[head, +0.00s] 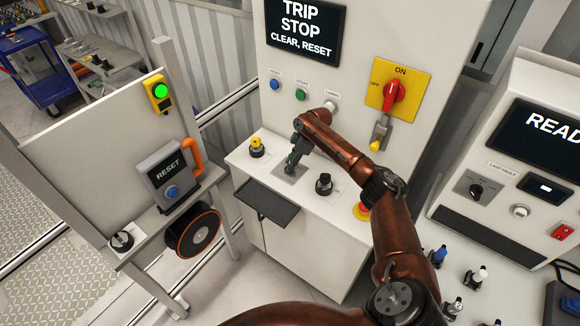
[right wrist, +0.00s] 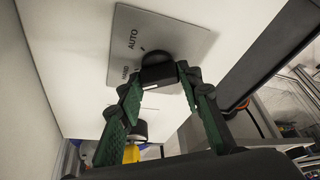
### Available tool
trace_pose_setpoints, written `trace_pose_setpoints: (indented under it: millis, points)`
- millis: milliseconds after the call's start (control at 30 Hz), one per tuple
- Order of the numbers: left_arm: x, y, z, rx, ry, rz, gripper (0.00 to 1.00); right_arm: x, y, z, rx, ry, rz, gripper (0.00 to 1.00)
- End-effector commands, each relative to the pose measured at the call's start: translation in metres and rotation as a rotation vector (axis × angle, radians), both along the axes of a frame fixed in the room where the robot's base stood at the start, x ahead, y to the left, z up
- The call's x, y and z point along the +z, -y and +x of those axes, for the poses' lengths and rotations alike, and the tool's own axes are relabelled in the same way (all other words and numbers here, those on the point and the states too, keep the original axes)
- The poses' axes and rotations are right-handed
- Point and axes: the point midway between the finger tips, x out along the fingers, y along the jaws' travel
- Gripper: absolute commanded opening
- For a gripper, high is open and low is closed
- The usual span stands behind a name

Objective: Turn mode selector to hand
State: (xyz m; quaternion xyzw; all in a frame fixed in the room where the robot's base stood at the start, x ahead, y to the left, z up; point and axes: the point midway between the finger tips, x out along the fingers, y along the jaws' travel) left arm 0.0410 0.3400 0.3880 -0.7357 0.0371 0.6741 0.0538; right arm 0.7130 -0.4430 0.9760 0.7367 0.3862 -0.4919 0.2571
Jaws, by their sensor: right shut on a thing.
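The mode selector is a black knob (right wrist: 157,66) on a light grey plate (right wrist: 185,38) marked AUTO and HAND, seen in the right wrist view. My right gripper (right wrist: 160,80), with green-padded fingers, is shut on the knob, one finger on each side. A short white mark shows on the knob's near edge; which label it points to I cannot tell. In the head view my right gripper (head: 293,160) reaches down to the plate (head: 287,175) on the console top, and the knob is mostly hidden by it. My left gripper is not in view.
On the same console stand a yellow-topped knob (head: 256,147), another black knob (head: 323,184) and a red emergency button (head: 362,211) near my right arm. A red rotary switch (head: 394,96) is on the panel behind. A dark tray (head: 266,203) juts from the console front.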

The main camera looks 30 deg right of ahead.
Motion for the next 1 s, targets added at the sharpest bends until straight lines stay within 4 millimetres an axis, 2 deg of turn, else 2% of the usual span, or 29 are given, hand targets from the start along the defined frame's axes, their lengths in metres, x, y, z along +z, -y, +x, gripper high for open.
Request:
trace_pose_setpoints:
  millis: [633, 667, 900, 1000]
  points:
    - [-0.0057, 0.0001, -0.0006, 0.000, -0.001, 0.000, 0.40, 0.0007, 0.0008, 0.0003, 0.054, 0.001, -0.003, 0.09]
    - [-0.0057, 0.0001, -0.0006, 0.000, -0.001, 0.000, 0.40, 0.0007, 0.0008, 0.0003, 0.054, 0.001, -0.003, 0.34]
    - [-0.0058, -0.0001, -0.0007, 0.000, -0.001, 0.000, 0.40, 0.0005, 0.0006, 0.0002, 0.053, 0.000, -0.003, 0.50]
    - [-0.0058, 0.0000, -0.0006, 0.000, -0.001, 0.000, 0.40, 0.0004, 0.0005, 0.0001, 0.054, -0.001, -0.002, 0.51]
